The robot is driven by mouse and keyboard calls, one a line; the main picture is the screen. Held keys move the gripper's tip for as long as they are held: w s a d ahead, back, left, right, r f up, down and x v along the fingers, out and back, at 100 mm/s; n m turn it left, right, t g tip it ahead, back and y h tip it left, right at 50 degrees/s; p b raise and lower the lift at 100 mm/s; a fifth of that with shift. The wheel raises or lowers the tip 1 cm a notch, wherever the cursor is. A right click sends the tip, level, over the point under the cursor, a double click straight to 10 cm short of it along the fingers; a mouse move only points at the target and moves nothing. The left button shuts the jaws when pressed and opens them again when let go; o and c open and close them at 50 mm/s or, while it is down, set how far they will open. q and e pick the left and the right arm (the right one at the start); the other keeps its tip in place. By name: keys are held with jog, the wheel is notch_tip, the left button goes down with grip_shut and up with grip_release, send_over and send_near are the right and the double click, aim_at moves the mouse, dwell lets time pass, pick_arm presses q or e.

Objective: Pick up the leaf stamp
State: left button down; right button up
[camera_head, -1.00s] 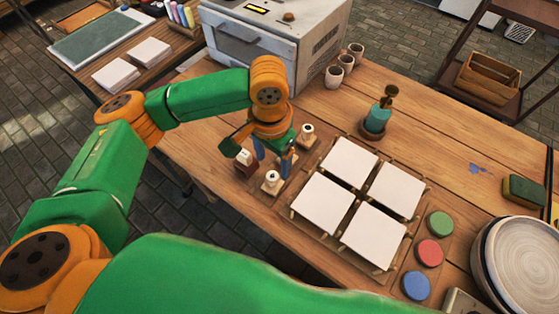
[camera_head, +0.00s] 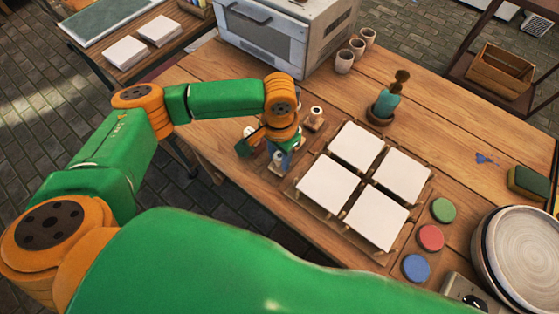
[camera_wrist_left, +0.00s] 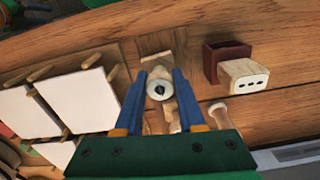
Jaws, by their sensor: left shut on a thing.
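The leaf stamp is a small wooden stamp with a pale round top bearing a dark leaf mark. It shows between the blue fingers in the left wrist view (camera_wrist_left: 160,89). My left gripper (camera_head: 277,161) is shut on it, with one finger on each side; the fingers also show in the left wrist view (camera_wrist_left: 160,100). In the head view the gripper largely hides the stamp. Whether its base is clear of the wooden board (camera_wrist_left: 155,44) is hard to tell. My right gripper is not in view.
Another stamp (camera_head: 314,117) stands just beyond the gripper. A pale block with dark dots (camera_wrist_left: 243,76) is beside a dark red box (camera_wrist_left: 222,58). White tiles (camera_head: 328,185) lie on a rack to the right, with coloured pads beyond. A kiln-like box (camera_head: 285,32) stands behind.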

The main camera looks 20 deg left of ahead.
aim_at(280, 156)
pick_arm(q)
notch_tip(280, 156, up, 3)
jog(key=shift+r, duration=0.15)
jog(key=s+d+r, duration=0.4)
jog(key=d+r, duration=0.5)
jog(key=d, duration=0.4)
jog(key=shift+d+r+b, duration=0.2)
jog(key=shift+r+b, duration=0.1)
jog(key=shift+r, duration=0.05)
